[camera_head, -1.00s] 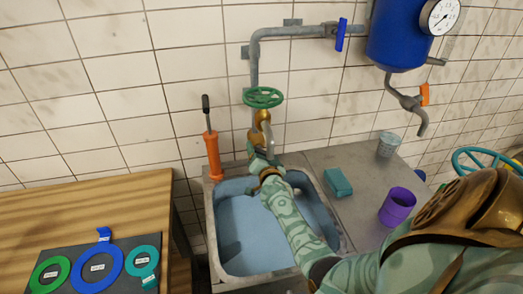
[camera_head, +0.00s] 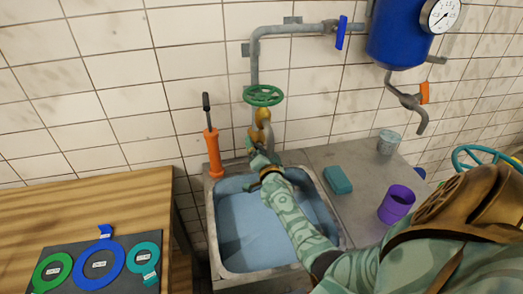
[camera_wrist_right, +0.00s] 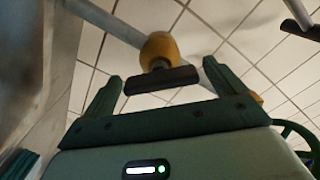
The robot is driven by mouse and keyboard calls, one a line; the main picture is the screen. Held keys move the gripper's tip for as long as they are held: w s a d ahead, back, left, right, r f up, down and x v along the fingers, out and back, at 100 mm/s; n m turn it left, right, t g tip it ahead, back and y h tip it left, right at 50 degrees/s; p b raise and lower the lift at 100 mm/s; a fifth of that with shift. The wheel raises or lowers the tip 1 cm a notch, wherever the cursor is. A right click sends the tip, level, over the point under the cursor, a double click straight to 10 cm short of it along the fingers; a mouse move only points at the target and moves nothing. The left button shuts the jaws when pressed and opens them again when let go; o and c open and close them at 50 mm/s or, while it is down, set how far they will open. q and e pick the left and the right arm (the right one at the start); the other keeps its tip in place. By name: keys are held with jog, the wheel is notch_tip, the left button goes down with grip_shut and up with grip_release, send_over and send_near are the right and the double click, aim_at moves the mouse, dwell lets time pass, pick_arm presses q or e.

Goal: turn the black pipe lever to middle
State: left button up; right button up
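The black pipe lever (camera_wrist_right: 162,80) shows in the right wrist view as a dark bar below a brass-yellow fitting (camera_wrist_right: 158,48) on a grey pipe. My right gripper (camera_wrist_right: 162,70) is open there, with its green fingers to either side of the lever's two ends; I cannot tell whether they touch it. In the head view my right gripper (camera_head: 260,156) is over the back of the sink, just below the brass fitting (camera_head: 262,117). It hides the lever in that view. My left gripper is not in view.
A green valve wheel (camera_head: 263,95) sits above the fitting. An orange pump (camera_head: 213,155) with a black handle stands left of the sink (camera_head: 340,232). A teal block (camera_head: 338,180) and purple cup (camera_head: 396,203) stand on the right counter. A blue tank (camera_head: 397,38) hangs above.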

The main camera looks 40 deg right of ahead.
jog(key=shift+s+a+r+p, duration=0.1)
jog(key=shift+s+a+p, duration=0.1)
jog(key=shift+s+p, duration=0.15)
jog(key=p+v, duration=0.8)
jog(key=v, duration=0.7)
jog(key=shift+s, duration=0.25)
jog(key=shift+a, duration=0.1)
